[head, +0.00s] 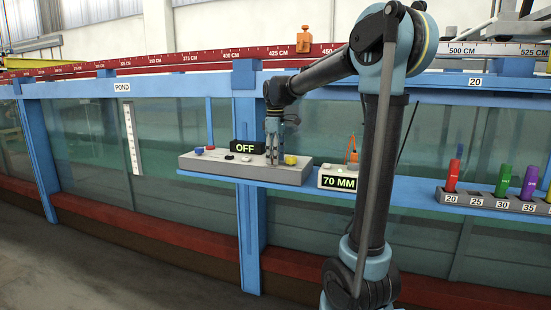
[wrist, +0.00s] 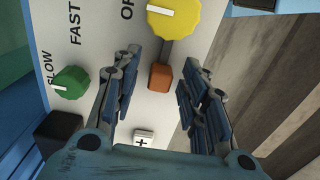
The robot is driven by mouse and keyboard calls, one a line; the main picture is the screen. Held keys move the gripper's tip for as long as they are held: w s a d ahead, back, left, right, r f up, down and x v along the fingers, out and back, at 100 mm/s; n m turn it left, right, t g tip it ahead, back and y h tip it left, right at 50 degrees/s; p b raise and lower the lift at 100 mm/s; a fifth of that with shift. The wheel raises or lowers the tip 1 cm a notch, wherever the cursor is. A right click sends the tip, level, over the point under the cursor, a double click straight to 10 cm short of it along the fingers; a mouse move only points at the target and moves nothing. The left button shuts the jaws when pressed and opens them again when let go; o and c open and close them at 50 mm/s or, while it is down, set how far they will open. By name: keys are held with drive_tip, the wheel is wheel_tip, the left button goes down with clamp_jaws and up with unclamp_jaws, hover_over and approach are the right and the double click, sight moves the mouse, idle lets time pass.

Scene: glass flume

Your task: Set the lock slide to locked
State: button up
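The lock slide appears to be the small orange-brown block (wrist: 160,77) in the wrist view. It sits at the near end of a short dark slot that runs up toward a yellow knob (wrist: 174,16). No lock label is readable. My gripper (wrist: 162,72) is open, with one finger on each side of the block and visible gaps between. In the head view, my gripper (head: 272,152) points down over the right part of the grey control box (head: 235,168), left of the yellow knob (head: 290,160). The block cannot be made out there.
A green knob (wrist: 70,82) marked slow and fast and a plus button (wrist: 143,137) are near the fingers. A black OFF display (head: 247,147) stands behind the box. A 70 MM display (head: 338,181) and a rack (head: 482,200) with coloured pieces stand to the right.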

wheel_tip(320, 180, up, 12)
idle(0.6)
drive_tip(key=shift+f, duration=0.1)
